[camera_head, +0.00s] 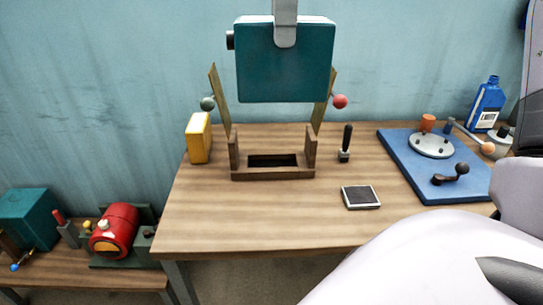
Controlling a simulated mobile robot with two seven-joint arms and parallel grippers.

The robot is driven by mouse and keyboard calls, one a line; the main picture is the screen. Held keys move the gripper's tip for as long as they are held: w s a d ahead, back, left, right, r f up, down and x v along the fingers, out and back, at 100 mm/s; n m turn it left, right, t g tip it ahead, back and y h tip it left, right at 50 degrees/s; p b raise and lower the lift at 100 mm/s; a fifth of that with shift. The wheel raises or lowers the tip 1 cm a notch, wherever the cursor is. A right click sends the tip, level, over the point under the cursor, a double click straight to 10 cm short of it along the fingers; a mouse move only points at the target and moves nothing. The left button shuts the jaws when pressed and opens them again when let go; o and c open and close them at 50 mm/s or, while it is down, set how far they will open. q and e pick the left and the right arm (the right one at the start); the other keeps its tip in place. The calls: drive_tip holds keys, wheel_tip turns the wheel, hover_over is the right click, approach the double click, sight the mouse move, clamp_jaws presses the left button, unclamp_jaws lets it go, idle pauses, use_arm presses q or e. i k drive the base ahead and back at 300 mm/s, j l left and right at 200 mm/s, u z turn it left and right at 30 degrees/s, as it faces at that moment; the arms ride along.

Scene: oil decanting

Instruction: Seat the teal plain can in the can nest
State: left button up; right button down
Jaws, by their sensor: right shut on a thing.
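The teal plain can (284,70) is a boxy teal container with a black cap on its left side. It hangs in the air at the top centre, above and apart from the can nest. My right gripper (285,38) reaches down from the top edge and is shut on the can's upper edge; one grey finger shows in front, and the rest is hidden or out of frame. The can nest (272,174) is a brown wooden cradle with a dark slot, side posts and two tall slanted slats. The can hides part of the slats. My left gripper is not in view.
A yellow box (199,137) stands left of the nest. A blue board (398,164) with fittings and a blue bottle (486,105) are farther right. The table's front left is clear.

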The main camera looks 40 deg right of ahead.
sight(262, 165)
drive_tip(key=i+l, duration=0.65)
drive_tip(key=l, duration=0.15)
